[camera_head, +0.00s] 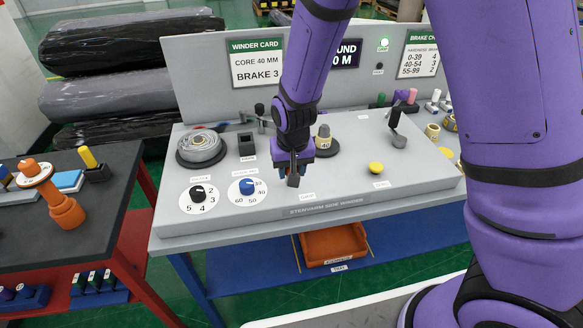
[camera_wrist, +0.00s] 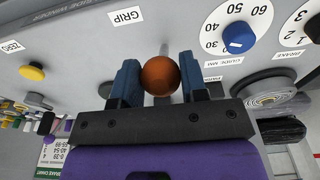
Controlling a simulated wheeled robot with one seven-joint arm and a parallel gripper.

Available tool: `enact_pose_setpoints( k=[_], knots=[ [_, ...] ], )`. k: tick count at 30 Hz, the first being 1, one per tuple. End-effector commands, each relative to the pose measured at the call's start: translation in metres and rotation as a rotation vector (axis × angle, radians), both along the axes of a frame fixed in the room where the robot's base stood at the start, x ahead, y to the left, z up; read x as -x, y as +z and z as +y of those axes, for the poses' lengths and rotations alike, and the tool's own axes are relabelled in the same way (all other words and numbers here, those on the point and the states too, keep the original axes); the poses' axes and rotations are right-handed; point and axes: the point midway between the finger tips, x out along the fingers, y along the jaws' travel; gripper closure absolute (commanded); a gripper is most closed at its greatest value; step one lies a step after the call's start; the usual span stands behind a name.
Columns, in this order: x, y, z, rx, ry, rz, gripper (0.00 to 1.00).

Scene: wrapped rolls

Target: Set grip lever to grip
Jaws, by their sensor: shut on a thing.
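The grip lever's orange-brown ball knob (camera_wrist: 160,76) sits between my two blue finger pads in the wrist view. A short thin grey shaft (camera_wrist: 164,50) shows just above the knob. My gripper (camera_wrist: 160,80) is shut on the knob. In the head view my gripper (camera_head: 293,176) is low over the front middle of the console and hides the lever. The GRIP label (camera_wrist: 127,17) lies on the panel near the lever; a small label (camera_head: 307,195) also shows below my gripper in the head view. The lever's tilt is hard to tell.
Left of my gripper are a blue guide dial (camera_head: 247,187) and a black brake dial (camera_head: 198,193). A yellow button (camera_head: 376,168) is to the right. A wrapped ring (camera_head: 200,147) and a small roll (camera_head: 323,137) stand farther back. The sloped front panel between gripper and yellow button is clear.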

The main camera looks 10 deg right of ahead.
Motion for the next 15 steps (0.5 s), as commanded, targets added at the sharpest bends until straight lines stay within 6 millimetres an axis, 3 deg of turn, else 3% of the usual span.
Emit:
enact_pose_setpoints(
  k=[1,5,6,9,15],
  knots=[
    [0.0105,-0.0072,-0.0005,0.011,0.006,0.029,1.00],
    [0.0109,-0.0073,-0.0001,0.011,0.007,0.030,1.00],
    [0.0109,-0.0073,0.0000,0.011,0.007,0.030,0.56],
    [0.0094,-0.0065,0.0000,0.009,0.006,0.026,0.36],
    [0.0070,-0.0046,-0.0004,0.007,0.004,0.019,0.36]
  ],
)
